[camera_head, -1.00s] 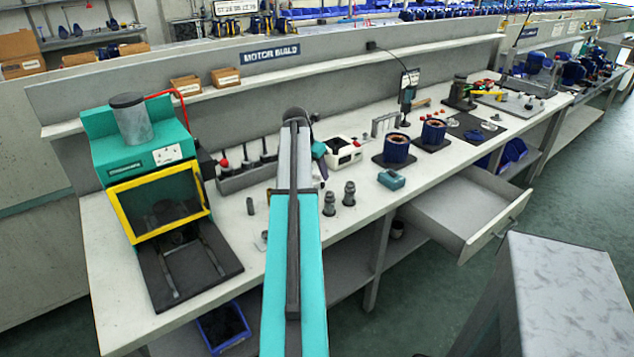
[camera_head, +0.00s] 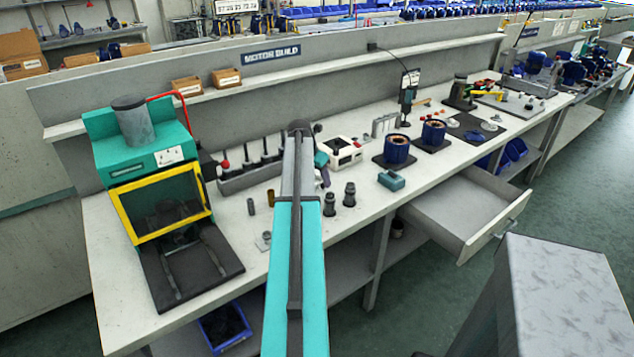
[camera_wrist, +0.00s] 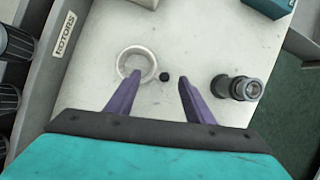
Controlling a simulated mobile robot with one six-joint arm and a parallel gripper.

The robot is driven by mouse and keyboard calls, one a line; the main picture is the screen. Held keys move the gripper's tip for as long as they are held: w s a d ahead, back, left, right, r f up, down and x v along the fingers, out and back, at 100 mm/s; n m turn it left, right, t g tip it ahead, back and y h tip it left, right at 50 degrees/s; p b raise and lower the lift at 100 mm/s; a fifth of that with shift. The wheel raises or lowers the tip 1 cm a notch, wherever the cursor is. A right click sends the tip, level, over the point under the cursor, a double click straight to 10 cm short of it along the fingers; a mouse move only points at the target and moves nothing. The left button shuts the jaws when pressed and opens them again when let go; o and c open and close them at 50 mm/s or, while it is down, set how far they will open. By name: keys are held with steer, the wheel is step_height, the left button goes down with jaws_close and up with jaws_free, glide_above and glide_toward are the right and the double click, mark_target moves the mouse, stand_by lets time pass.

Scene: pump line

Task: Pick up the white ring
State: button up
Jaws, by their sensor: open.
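The white ring (camera_wrist: 152,60) lies flat on the pale bench top in the wrist view, left of centre. My gripper (camera_wrist: 159,80) is open, with its two purple fingers spread and nothing held between them. The left fingertip overlaps the ring's lower part in the picture; I cannot tell whether they touch. The right finger is well to the right of the ring. In the head view my own arm hides the ring and most of the gripper.
A dark grey stepped part (camera_wrist: 238,88) stands right of the fingers. A rack labelled ROTORS (camera_wrist: 62,34) is at left, and a teal block (camera_wrist: 270,5) at the top right. The bench edge drops off at right.

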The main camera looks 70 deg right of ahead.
steer(key=shift+x, duration=1.1)
steer(key=c, duration=1)
